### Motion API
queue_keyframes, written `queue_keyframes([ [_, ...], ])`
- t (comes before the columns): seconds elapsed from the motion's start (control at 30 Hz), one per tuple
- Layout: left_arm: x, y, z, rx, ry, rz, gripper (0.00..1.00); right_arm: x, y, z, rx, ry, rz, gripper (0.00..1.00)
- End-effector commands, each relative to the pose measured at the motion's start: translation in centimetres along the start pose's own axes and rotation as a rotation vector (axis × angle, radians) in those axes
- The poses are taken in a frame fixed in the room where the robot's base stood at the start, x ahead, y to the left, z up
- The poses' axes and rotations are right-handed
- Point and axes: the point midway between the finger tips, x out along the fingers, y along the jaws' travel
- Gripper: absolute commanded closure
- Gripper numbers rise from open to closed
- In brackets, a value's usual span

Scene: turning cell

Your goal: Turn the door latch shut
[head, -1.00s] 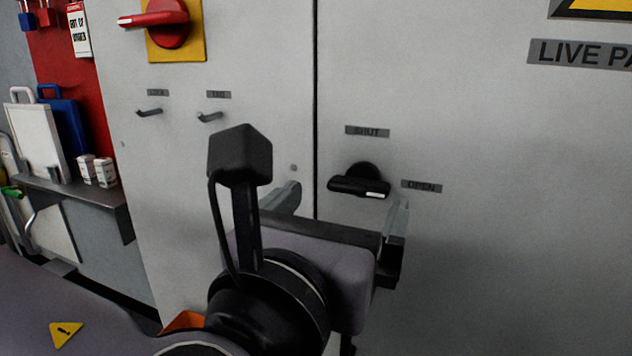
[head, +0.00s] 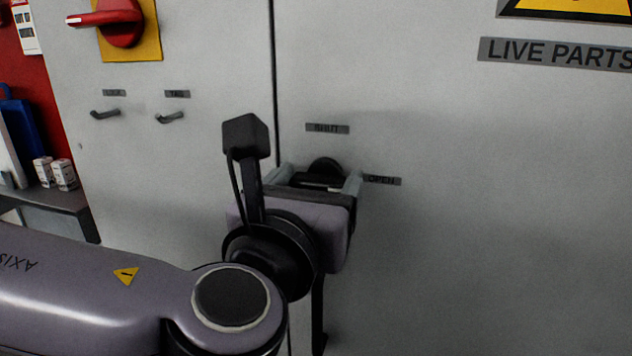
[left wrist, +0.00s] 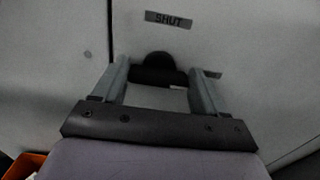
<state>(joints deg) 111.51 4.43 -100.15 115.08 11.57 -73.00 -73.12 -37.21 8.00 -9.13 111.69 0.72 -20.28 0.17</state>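The black door latch (head: 326,168) is on the grey cabinet door, below the SHUT label (head: 327,128) and left of the OPEN label (head: 382,180). Its handle lies roughly level, toward the OPEN side. My left gripper (head: 315,178) is open, with its two fingers on either side of the latch handle. In the left wrist view the latch (left wrist: 159,70) shows between the spread fingertips (left wrist: 160,78); I cannot tell whether they touch it. The gripper body partly hides the latch in the head view. My right gripper is not in view.
A red rotary switch (head: 120,22) on a yellow plate is at upper left, with two small hooks (head: 105,114) below it. A shelf (head: 50,200) with white boxes is at far left. The door to the right of the latch is clear.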

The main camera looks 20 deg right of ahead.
Motion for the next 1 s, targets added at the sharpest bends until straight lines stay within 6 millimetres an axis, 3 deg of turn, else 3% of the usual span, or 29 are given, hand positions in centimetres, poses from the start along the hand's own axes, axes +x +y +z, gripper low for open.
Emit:
queue_keyframes([
  [0.47, 0.1, 0.1, -0.1, -0.071, -0.003, 0.002, 0.58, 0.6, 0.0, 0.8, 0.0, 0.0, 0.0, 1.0],
  [1.0, 0.1, 0.4, -0.4, -0.524, -0.005, 0.002, 0.58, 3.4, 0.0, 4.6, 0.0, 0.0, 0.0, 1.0],
])
